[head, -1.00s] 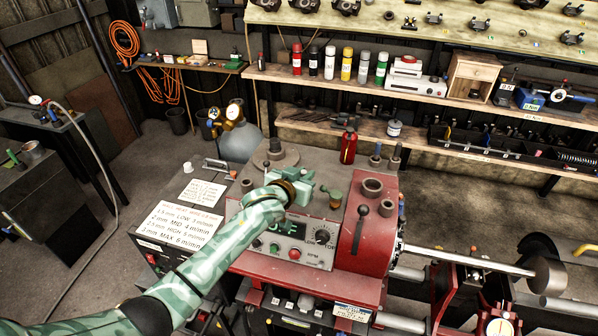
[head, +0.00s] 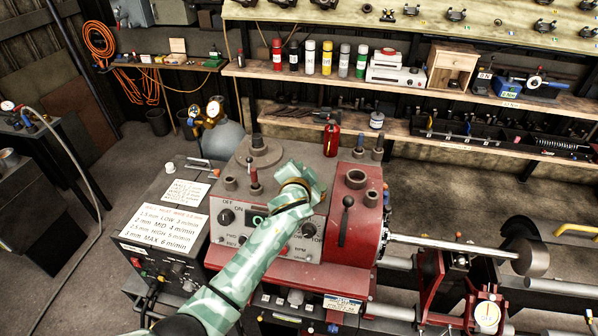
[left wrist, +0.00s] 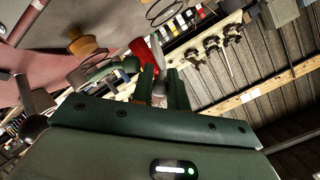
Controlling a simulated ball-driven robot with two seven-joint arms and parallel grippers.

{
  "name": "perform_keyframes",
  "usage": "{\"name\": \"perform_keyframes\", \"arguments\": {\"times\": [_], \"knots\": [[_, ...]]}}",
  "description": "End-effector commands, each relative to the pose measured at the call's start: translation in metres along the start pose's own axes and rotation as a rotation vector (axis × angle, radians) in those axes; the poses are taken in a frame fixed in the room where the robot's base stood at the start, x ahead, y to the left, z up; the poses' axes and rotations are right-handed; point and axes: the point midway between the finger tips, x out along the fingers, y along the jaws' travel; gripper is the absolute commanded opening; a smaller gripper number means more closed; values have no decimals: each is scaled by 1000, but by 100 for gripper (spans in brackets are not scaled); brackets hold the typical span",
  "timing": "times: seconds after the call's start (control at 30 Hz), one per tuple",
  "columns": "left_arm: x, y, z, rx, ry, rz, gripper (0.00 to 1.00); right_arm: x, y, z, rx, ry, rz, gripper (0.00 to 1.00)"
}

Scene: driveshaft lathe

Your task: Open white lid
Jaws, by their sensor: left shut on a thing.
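My left gripper (head: 310,181) is over the top of the grey and red lathe headstock (head: 300,150), behind its front control panel. My own wrist hides most of its fingers in the head view. In the left wrist view the gripper (left wrist: 160,84) is shut on a small pale object (left wrist: 158,97), mostly hidden between the fingers. A red bottle (head: 331,138) stands at the back of the headstock, just beyond the gripper; red also shows past the fingertips in the wrist view. A small white cap-like piece (head: 170,167) is on the grey cabinet at left. I cannot tell which piece is the white lid.
A dark lever (head: 346,221) and a round metal cup (head: 356,179) stand on the red housing right of the gripper. Several posts stand around the headstock top. The shelf (head: 420,88) behind holds spray cans and a white device. A long shaft (head: 450,246) extends right.

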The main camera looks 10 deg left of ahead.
Motion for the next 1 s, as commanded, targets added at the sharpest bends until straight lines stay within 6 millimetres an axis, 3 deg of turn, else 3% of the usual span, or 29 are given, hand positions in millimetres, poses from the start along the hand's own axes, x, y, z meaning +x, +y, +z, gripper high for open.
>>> {"name": "perform_keyframes", "arguments": {"times": [0.67,0.7,0.73,1.0], "knots": [[0,4,0,53,-13,-14,0,2,0,0,0,0,0,36],[0,4,0,53,-13,-14,27,2,0,0,0,0,0,36],[0,4,0,53,-13,-14,35,2,0,0,0,0,0,36],[0,6,1,52,-14,-10,35,2,0,0,0,0,0,36]]}}
